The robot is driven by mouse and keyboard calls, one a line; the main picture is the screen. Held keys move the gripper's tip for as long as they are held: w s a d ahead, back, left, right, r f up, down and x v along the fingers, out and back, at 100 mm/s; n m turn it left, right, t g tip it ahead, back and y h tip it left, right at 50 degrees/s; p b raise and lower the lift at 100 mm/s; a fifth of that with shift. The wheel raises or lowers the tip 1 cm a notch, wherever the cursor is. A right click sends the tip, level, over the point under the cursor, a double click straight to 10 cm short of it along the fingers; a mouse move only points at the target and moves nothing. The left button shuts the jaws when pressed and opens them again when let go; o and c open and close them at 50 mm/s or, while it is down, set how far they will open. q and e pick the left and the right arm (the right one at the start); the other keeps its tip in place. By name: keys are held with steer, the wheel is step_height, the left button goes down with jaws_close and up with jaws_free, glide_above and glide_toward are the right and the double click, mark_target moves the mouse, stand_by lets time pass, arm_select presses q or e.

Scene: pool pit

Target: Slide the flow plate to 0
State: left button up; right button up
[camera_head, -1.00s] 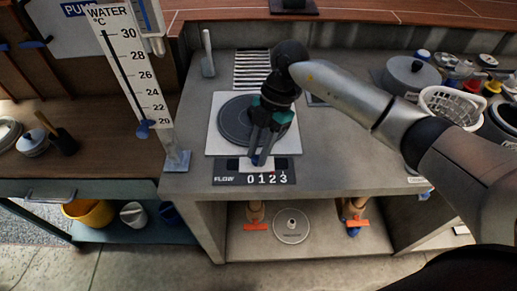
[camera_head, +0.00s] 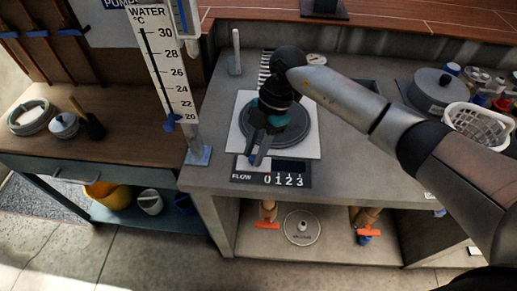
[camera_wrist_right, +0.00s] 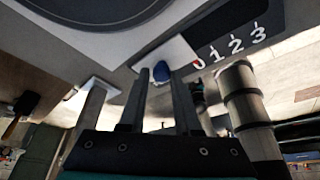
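The flow plate (camera_head: 262,167) is a small white slider with a blue knob, at the front of the round grey disc (camera_head: 290,130). It lies over the dark FLOW scale (camera_head: 300,180), which is marked 0 1 2 3. A small red mark shows at the 0. My right gripper (camera_head: 257,158) points down at the knob. My left gripper is out of view.
A water thermometer (camera_head: 160,65) on a stand rises left of the disc. A grey pot (camera_head: 437,90) and a white basket (camera_head: 478,124) stand at the counter's right. Orange-handled valves (camera_head: 267,225) are on the shelf below. The counter's front edge is close to the scale.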

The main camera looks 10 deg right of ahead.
steer(key=o, duration=0.4)
steer(key=shift+a, duration=0.15)
steer(key=p+v, duration=0.1)
steer(key=v, duration=1.4)
steer(key=shift+w, duration=0.15)
